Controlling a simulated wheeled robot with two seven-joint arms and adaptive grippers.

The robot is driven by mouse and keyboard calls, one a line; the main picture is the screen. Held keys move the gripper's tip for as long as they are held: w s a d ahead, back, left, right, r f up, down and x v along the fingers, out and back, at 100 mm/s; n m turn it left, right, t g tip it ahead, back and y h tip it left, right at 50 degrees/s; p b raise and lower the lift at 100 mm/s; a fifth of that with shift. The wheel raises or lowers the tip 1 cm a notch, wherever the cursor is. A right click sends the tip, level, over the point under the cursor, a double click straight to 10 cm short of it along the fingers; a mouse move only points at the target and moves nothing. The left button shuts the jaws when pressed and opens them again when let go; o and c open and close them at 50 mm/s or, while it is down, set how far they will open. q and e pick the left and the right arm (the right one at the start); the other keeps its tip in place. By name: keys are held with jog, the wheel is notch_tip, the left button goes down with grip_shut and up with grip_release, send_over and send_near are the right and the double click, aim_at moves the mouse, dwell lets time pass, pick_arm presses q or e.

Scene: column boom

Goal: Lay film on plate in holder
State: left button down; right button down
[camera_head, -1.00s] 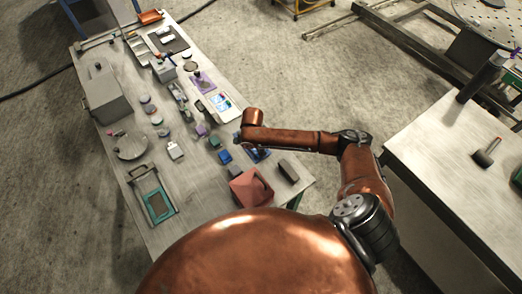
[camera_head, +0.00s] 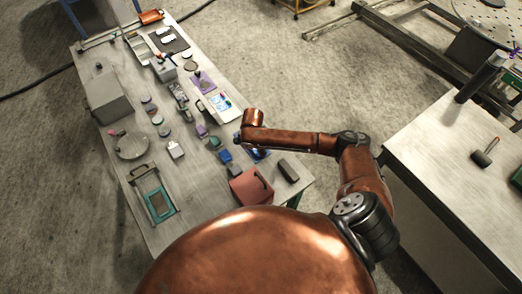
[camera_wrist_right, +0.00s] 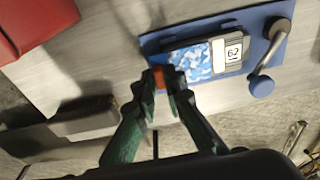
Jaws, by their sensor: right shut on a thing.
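In the right wrist view, a flat blue holder (camera_wrist_right: 222,25) lies on the table. On it lies a plate with a white "62" label (camera_wrist_right: 233,52). A blue-and-white patterned film (camera_wrist_right: 198,62) lies over or just above the plate's left part; I cannot tell if it touches throughout. My right gripper (camera_wrist_right: 168,82) is shut on the film's orange end, at the plate's left edge. In the head view, my right forearm hides most of the holder (camera_head: 261,155) and the fingertips. My left gripper is not in view.
A red box (camera_head: 250,187) and a dark block (camera_head: 288,171) stand near the holder. The holder has a grey lever (camera_wrist_right: 280,32) and a blue knob (camera_wrist_right: 261,86). A teal frame (camera_head: 156,200) and several small items crowd the table (camera_head: 190,220).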

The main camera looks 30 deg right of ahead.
jog(key=c, duration=1.9)
grip_release()
jog(key=shift+o, duration=0.5)
jog(key=o, duration=0.4)
jog(key=shift+c, duration=0.2)
jog(key=shift+r+p, duration=3.55)
jog(key=shift+p, duration=1.2)
jog(key=shift+f, duration=0.1)
